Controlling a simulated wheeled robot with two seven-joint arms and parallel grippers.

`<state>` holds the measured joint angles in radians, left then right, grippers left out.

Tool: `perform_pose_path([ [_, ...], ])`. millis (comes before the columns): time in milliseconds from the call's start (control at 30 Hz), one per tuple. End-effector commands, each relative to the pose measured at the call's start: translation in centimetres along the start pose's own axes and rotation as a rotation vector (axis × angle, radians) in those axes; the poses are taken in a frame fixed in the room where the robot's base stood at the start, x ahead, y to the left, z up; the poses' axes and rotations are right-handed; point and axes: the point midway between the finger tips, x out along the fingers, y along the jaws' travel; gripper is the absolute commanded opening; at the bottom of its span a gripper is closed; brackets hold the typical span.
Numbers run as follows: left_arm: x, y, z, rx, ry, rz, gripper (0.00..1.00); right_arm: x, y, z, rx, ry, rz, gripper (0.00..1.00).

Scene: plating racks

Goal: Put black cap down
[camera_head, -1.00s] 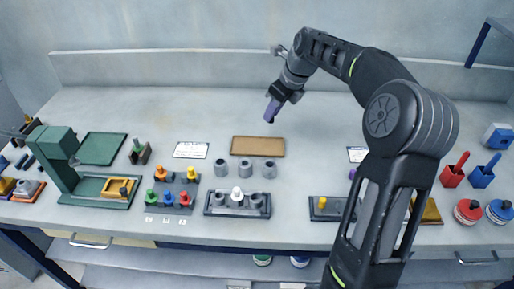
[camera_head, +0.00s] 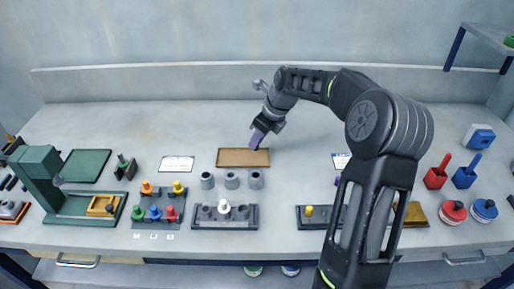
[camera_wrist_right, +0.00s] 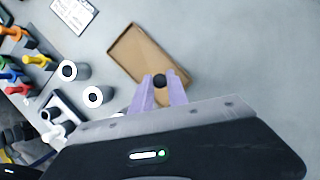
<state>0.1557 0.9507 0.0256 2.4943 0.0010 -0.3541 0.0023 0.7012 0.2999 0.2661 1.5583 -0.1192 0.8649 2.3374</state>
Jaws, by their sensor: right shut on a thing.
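My right gripper (camera_head: 258,137) has purple fingers and is over the right part of a shallow brown tray (camera_head: 230,157). In the right wrist view the gripper (camera_wrist_right: 159,84) is shut on a small round black cap (camera_wrist_right: 159,80), held between the fingertips. The tray (camera_wrist_right: 128,47) lies beyond and below the fingertips in that view, and its inside looks empty. I cannot tell whether the cap touches the tray. In the head view the cap is hidden by the fingers. My left gripper is not in view.
Three grey cylinders (camera_head: 231,180) stand just in front of the tray. A dark rack (camera_head: 240,223) with a white peg is nearer the front edge, and a rack of coloured pegs (camera_head: 157,215) is at its left. The table behind the tray is clear.

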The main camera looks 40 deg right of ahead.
Motion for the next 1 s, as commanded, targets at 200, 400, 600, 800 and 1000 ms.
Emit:
perform_pose_path([
  [200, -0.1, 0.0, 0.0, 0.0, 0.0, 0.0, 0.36, 0.3, 0.0, -0.1, 0.0, 0.001, 0.001, 0.0],
  [400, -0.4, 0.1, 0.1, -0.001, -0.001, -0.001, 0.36, 2.7, 0.1, -1.2, 0.002, 0.002, 0.003, 0.0],
  [600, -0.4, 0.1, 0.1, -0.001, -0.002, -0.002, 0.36, 3.4, 0.0, -1.4, 0.0, -0.001, 0.0, 0.0],
  [800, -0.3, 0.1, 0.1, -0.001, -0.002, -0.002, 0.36, 3.6, 0.0, -1.5, 0.0, -0.001, 0.0, 0.0],
  [1000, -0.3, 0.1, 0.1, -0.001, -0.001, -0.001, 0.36, 3.7, 0.0, -1.6, 0.0, -0.001, 0.0, 0.29],
])
